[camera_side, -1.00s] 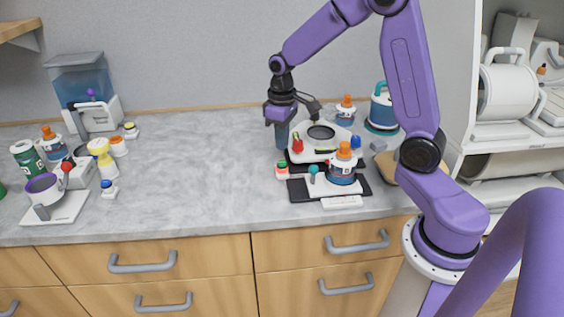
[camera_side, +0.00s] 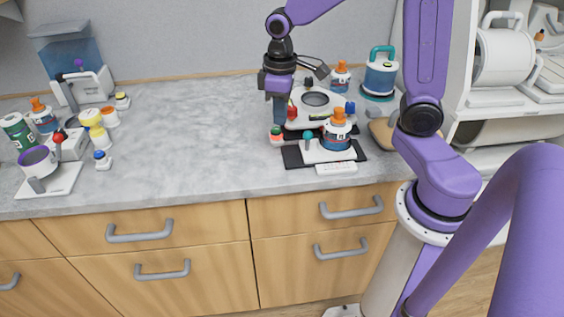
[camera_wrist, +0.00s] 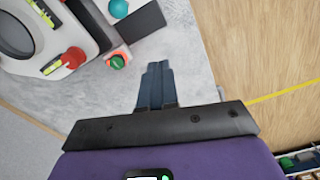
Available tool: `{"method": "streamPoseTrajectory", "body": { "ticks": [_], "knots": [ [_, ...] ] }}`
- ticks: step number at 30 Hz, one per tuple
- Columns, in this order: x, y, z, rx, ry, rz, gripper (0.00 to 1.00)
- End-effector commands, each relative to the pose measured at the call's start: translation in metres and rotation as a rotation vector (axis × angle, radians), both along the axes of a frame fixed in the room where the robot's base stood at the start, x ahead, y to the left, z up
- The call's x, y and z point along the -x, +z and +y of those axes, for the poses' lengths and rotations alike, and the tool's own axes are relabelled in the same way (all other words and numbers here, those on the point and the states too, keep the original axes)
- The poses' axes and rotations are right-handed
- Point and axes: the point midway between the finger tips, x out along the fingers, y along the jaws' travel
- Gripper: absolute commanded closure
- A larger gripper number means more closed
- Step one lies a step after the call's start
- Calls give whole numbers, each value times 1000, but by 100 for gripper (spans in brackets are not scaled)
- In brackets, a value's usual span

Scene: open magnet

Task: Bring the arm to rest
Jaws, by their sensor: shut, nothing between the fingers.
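My gripper (camera_side: 279,120) hangs from my purple arm above the grey marbled counter (camera_side: 200,130), just left of the white device with a round dark plate (camera_side: 316,98). In the wrist view its two dark fingers (camera_wrist: 157,70) are together, pointing at bare counter, with nothing between them. A small red-and-green button piece (camera_side: 276,134) stands close below the fingertips in the side view; it also shows in the wrist view (camera_wrist: 117,61), to the left of the fingers and apart from them.
A blue canister (camera_side: 380,76) is behind. A blue-tanked machine (camera_side: 68,50), green can (camera_side: 17,130) and purple-rimmed cup (camera_side: 38,160) stand at left. The middle counter is clear.

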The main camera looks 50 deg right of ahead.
Motion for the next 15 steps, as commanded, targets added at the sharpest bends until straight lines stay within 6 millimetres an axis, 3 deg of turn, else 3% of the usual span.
{"method": "streamPoseTrajectory", "body": {
  "ticks": [6,15],
  "knots": [
    [65,9,32,-5,189,-8,100],
    [155,12,44,-13,440,-13,100]
  ]
}}
